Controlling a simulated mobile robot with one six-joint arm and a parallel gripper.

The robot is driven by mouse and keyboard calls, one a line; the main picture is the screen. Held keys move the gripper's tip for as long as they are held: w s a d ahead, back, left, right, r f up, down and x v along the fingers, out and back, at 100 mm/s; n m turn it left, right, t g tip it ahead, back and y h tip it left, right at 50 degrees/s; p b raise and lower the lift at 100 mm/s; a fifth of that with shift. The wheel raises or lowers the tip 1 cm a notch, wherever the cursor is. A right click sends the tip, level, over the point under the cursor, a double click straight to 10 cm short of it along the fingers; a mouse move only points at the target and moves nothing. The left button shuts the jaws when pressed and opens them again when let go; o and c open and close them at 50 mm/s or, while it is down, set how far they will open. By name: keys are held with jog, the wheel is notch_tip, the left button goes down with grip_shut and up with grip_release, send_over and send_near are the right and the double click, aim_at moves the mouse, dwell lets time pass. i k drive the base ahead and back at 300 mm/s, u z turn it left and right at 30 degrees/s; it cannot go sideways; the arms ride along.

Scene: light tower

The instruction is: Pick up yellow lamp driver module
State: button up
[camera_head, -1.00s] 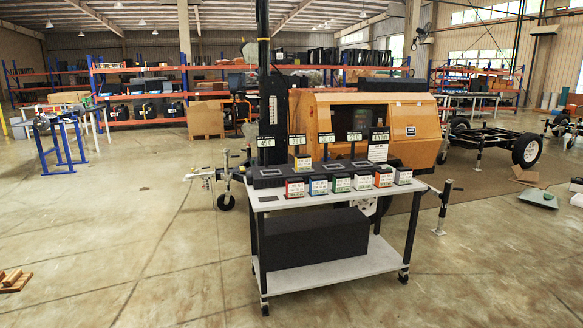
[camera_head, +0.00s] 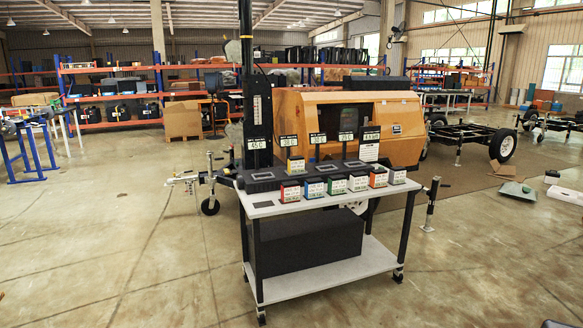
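Small box modules with white labels stand in a row on the front of a white-topped cart (camera_head: 262,207). From left to right they are a red module (camera_head: 290,192), a blue module (camera_head: 314,188), a green module (camera_head: 336,186), another green one (camera_head: 358,183), an orange module (camera_head: 379,178) and a greyish module (camera_head: 397,176). A yellow module (camera_head: 296,166) stands behind the row at the left, on a black rack (camera_head: 262,182). The labels are too small to read surely. My gripper is not in view.
The cart has a lower shelf (camera_head: 365,264) with a big black box (camera_head: 308,244). A black mast (camera_head: 247,90) and an orange trailer housing (camera_head: 400,118) stand behind it. A jack stand (camera_head: 431,205) is right of the cart. The floor in front and to the left is clear.

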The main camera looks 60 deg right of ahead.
aim_at(295, 164)
jog(key=z, duration=0.05)
jog(key=i, duration=1.05)
jog(key=z, duration=0.55)
jog(key=i, duration=0.65)
jog(key=z, duration=0.85)
jog(key=i, duration=0.65)
jog(key=z, duration=0.3)
